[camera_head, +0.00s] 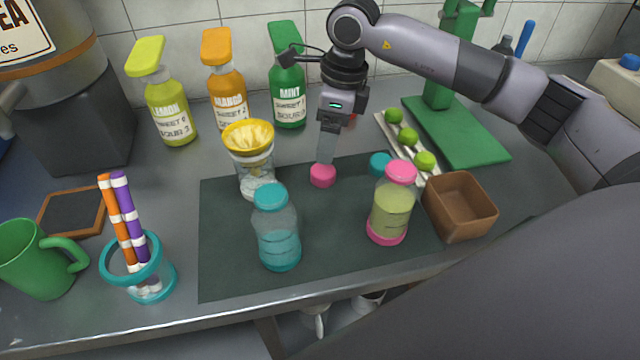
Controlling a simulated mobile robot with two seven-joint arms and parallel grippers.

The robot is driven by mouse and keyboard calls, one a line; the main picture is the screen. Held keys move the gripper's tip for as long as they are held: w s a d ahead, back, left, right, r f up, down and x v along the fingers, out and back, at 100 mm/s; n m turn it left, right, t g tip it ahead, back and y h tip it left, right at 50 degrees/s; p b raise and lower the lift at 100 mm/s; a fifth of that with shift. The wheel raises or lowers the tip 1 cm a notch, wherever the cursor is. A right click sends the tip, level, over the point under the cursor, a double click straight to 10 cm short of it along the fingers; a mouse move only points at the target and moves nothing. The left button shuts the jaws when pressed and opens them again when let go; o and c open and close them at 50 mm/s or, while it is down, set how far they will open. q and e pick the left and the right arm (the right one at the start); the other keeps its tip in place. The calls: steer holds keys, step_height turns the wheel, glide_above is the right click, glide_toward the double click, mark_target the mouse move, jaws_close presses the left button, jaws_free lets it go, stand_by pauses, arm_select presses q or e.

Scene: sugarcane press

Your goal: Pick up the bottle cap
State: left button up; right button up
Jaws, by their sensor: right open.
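A small pink bottle cap (323,176) lies on the dark mat (225,250) near its back edge. My right gripper (326,158) comes down from above with its fingers at the pink cap; it is open, and I cannot tell whether the fingers touch the cap. A teal cap (380,164) lies to the right, partly behind a pink-topped bottle (390,212) of yellow-green liquid. A clear bottle with a teal top (277,235) stands in front of the pink cap. My left gripper is not in view.
A jar with a yellow strainer (248,150) stands just left of my right gripper. Several syrup bottles (225,85) line the back wall. A brown square bowl (460,207) and a tray of limes (405,140) are right. A green mug (38,262) and a straw cup (145,275) are left.

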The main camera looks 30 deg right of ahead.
mark_target(324, 170)
steer(key=shift+w+a+f+p, duration=0.1)
steer(key=shift+a+f+p, duration=0.05)
steer(key=shift+f, duration=1.8)
steer(key=shift+w+a+f+p, duration=0.1)
steer(key=shift+a+f+p, duration=0.05)
steer(key=shift+f, duration=1.75)
steer(key=c, duration=1.1)
